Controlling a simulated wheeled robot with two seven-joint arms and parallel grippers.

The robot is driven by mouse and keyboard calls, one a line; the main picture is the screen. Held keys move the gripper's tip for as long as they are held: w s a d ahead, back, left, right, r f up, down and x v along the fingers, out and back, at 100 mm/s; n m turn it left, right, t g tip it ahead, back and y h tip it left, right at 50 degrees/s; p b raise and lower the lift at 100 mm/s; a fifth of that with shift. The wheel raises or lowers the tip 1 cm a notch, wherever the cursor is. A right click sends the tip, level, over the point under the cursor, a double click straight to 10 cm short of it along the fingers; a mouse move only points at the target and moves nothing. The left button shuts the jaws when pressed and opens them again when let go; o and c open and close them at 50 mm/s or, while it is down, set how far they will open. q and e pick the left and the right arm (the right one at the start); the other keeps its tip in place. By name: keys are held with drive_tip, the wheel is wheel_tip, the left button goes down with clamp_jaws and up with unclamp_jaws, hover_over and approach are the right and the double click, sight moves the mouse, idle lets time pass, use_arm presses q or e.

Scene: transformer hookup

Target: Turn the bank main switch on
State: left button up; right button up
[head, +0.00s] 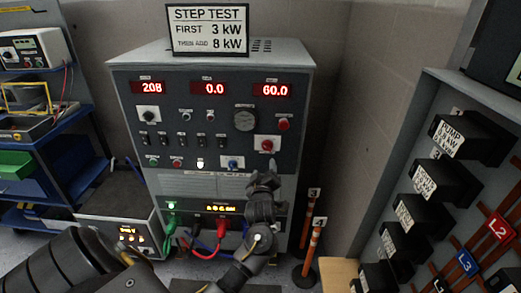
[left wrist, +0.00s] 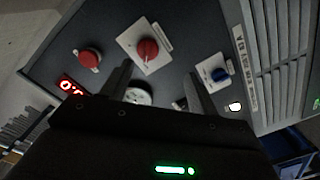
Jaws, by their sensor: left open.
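The grey bank cabinet (head: 205,183) stands ahead with its control panel facing me. A red rotary switch on a pale plate (head: 267,145) sits at the panel's lower right; its label is too small to read. In the left wrist view this red switch (left wrist: 148,48) is beyond the fingertips, its pointer turned toward the lower part of the plate. A blue knob (head: 232,163) is lower left of it and also shows in the wrist view (left wrist: 220,74). My left gripper (head: 265,175) is open and empty, just below the red switch in the head view. My right gripper is not seen.
Displays read 208, 0.0 and 60.0. Green, black and red cables (head: 207,252) plug in below.

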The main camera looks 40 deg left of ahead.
sight(265, 147)
use_arm(q)
drive_tip(key=w+a, duration=0.1)
drive_tip(key=w, duration=0.1)
drive_tip(key=w+a+r, duration=0.1)
drive_tip(key=w+a, duration=0.1)
drive_tip(key=w, duration=0.1)
drive_tip(key=w+a+r+p, duration=0.1)
drive_tip(key=w+a, duration=0.1)
drive_tip(key=shift+w+a+r, duration=0.15)
drive_tip(key=shift+a+r, duration=0.05)
drive_tip(key=shift+a, duration=0.05)
drive_tip(key=shift+w+a+f, duration=0.25)
drive_tip(key=shift+w+a, duration=0.15)
drive_tip(key=shift+n, duration=0.3)
drive_tip(key=shift+s, duration=0.1)
drive_tip(key=shift+s+d+r, duration=0.1)
drive_tip(key=shift+d+r, duration=0.15)
drive_tip(key=shift+r, duration=0.05)
drive_tip(key=shift+c, duration=0.3)
drive_tip(key=shift+s+d+r, duration=0.1)
drive_tip(key=shift+d+r, duration=0.05)
drive_tip(key=shift+d, duration=0.05)
drive_tip(key=c, duration=0.5)
drive_tip(key=shift+a, duration=0.1)
drive_tip(key=c, duration=0.5)
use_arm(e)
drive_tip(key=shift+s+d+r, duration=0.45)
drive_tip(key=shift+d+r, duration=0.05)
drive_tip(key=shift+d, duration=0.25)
